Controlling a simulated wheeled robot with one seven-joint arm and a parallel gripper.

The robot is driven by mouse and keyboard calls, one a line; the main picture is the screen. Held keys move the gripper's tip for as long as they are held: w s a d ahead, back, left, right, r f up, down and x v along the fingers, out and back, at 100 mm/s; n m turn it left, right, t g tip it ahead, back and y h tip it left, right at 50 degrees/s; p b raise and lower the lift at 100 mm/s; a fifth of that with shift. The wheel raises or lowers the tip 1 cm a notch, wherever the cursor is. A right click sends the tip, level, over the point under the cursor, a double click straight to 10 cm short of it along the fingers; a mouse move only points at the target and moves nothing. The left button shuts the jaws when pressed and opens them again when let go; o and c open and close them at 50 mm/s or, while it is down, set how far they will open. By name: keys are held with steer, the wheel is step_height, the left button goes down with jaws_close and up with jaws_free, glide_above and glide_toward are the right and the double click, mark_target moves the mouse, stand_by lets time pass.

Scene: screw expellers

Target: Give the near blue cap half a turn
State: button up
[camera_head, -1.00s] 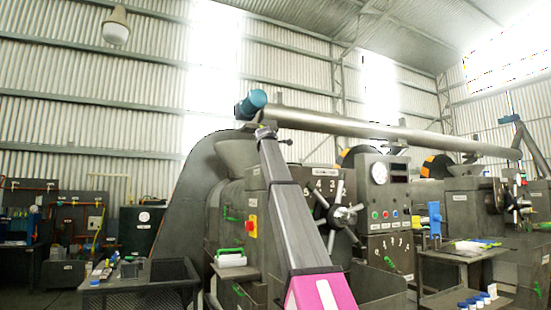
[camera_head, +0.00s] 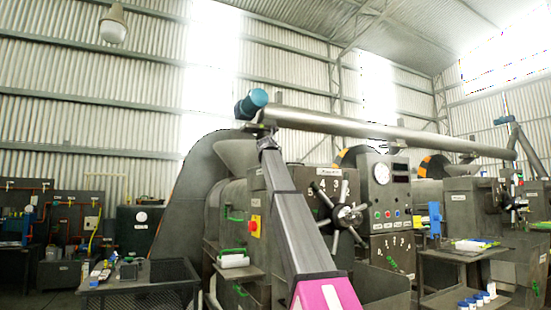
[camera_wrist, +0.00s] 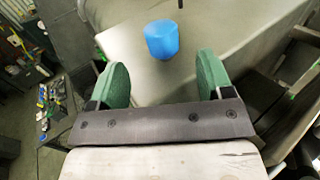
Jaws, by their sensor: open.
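The near blue cap (camera_head: 251,104) sits at the near left end of a long grey tube high over the machines. In the wrist view the blue cap (camera_wrist: 162,42) is a short, smooth cylinder ahead of my gripper, centred between the fingers from left to right. My gripper (camera_wrist: 162,80) is open, with its two green-padded fingers wide apart and nothing between them. The cap appears beyond the fingertips, apart from them. In the head view my arm rises to just below the cap, and the gripper (camera_head: 266,132) is too small there to read its fingers.
The long tube (camera_head: 380,128) runs right toward a second blue end piece (camera_head: 505,120). Below stand a dark machine with a spoked handwheel (camera_head: 343,213) and a gauge panel (camera_head: 382,174). A mesh-sided table (camera_head: 150,283) stands lower left. Air around the cap looks clear.

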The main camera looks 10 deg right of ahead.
steer(key=x, duration=0.9)
steer(key=shift+w+f, duration=0.1)
steer(key=shift+w, duration=0.2)
steer(key=shift+c, duration=0.3)
steer(key=c, duration=0.9)
